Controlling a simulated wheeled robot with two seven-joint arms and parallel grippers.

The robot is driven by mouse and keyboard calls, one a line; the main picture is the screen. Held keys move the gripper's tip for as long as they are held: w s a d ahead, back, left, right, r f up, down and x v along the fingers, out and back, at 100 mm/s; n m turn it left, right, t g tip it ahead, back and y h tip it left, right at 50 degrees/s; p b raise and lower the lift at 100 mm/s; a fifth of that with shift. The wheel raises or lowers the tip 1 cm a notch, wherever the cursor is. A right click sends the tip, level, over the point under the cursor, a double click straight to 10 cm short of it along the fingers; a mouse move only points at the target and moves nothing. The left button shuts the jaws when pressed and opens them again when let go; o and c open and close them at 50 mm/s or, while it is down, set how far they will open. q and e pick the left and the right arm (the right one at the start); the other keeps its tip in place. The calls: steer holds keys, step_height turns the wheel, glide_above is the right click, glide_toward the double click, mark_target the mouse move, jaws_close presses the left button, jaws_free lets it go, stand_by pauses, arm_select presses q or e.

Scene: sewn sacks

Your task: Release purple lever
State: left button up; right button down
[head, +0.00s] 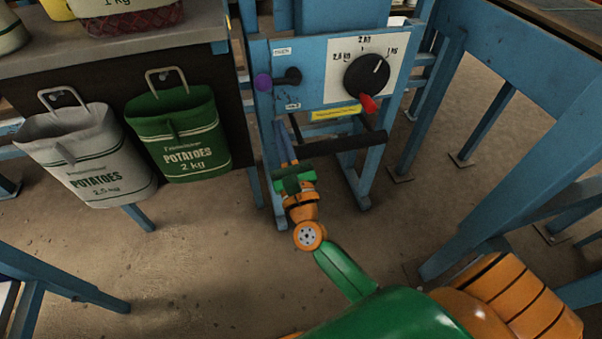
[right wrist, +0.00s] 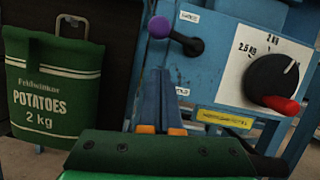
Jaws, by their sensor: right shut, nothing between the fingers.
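The purple lever is a purple knob (head: 263,82) on a short black arm, fixed to the blue machine panel (head: 312,91). The arm lies nearly level, with the knob at the left end and the black pivot at the right. In the right wrist view the purple knob (right wrist: 159,27) is at the upper middle, with its black arm sloping down to the right. My right gripper (head: 281,126) is below the lever, apart from it. Its blue fingers (right wrist: 158,78) are together and empty. My left gripper is not in view.
A black dial (head: 367,74) with a red pointer is right of the lever, above a yellow label (head: 336,113). A black bar (head: 333,143) crosses below the panel. A green potato sack (head: 178,134) and a white sack (head: 88,155) hang at left.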

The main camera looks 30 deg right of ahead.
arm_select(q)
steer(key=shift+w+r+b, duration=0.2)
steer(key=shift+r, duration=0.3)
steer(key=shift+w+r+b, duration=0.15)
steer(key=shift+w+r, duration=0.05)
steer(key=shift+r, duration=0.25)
arm_select(e)
steer(key=v, duration=0.8)
steer(key=shift+s, duration=0.15)
